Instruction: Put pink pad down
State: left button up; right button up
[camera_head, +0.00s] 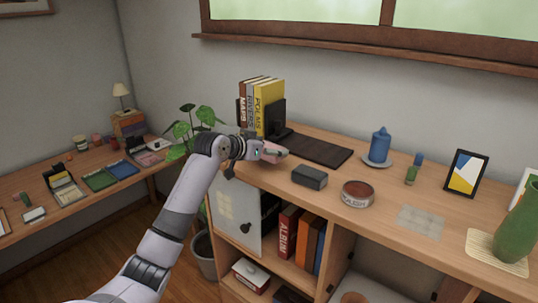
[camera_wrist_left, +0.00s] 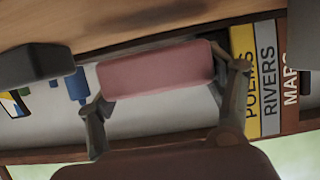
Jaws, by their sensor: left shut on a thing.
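The pink pad (camera_head: 272,153) is a small rounded block at the end of my left arm, over the left part of the wooden cabinet top (camera_head: 285,175). In the left wrist view the pad (camera_wrist_left: 155,70) lies between the two fingers of my left gripper (camera_wrist_left: 166,84), one at each end, and the gripper is shut on it. The pad appears held above the cabinet top, though the exact gap is hard to tell. In the head view my wrist hides part of the gripper (camera_head: 262,152). My right gripper is not in view.
Upright books (camera_head: 266,103) with a black bookend stand behind the pad. A dark mat (camera_head: 320,150) lies to its right.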

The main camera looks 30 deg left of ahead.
aim_at(269, 157)
pick_arm(q)
notch_tip(269, 157, down, 3)
jog(key=shift+r, duration=0.15)
jog(key=shift+f, duration=0.2)
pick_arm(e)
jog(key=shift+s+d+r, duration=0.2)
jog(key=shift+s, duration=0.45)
pick_arm(q)
jog(key=o, duration=1)
jog(key=shift+r, duration=0.2)
jog(key=shift+s+a, duration=0.1)
jog(key=shift+s, duration=0.25)
jog(key=shift+b+v, duration=1.5)
jog(key=shift+v, duration=4.15)
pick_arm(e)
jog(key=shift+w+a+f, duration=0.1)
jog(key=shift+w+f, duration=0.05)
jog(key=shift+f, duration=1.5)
